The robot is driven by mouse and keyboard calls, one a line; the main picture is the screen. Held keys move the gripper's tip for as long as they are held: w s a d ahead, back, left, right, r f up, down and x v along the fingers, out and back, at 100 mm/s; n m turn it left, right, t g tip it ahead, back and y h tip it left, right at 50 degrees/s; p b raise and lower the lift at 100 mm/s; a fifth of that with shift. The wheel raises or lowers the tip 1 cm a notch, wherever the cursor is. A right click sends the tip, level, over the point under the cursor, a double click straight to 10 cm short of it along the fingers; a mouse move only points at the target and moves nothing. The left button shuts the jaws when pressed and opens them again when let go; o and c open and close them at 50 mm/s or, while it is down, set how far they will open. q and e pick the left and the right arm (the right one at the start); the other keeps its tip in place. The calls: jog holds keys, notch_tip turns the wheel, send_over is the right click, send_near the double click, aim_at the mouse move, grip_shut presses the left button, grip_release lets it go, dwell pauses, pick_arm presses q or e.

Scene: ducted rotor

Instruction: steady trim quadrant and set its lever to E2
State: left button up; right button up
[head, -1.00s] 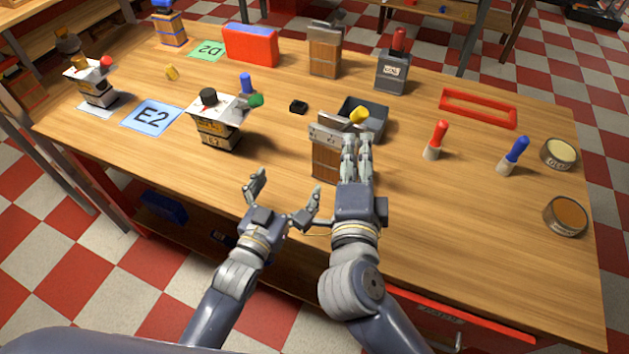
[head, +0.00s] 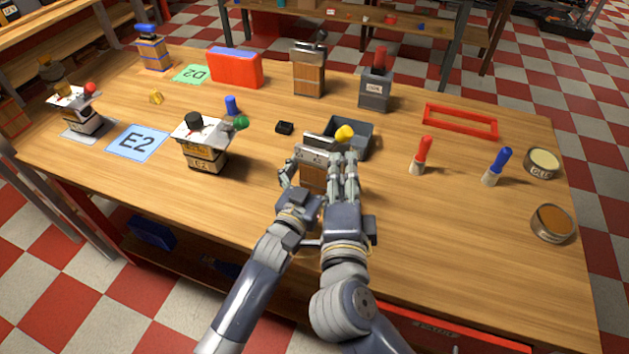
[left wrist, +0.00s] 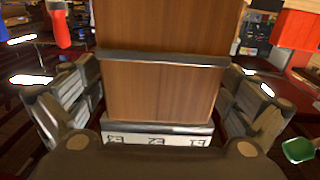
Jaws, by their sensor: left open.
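The trim quadrant is probably the wooden, metal-topped box (head: 313,172) with a yellow-knobbed lever (head: 344,132) leaning right in the head view. My left gripper (head: 308,187) is open, its fingers on either side of the box's lower part. In the left wrist view the wooden body (left wrist: 160,92) stands between the two fingers, with a gap visible near them. A white strip (left wrist: 158,140) there carries upside-down marks, E1, E2 and E3. My right gripper (head: 345,172) is at the box's right side, fingers just below the knob; their closure is unclear. The lever's base is hidden.
A grey bin (head: 365,140) stands close behind the box. A red-handled brush (head: 421,155) and a blue-handled brush (head: 496,166) stand right.

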pick_arm(q)
jog(key=shift+w+d, duration=0.15)
jog(key=shift+w, duration=0.15)
jog(key=c, duration=1.4)
jog(key=shift+o, duration=0.2)
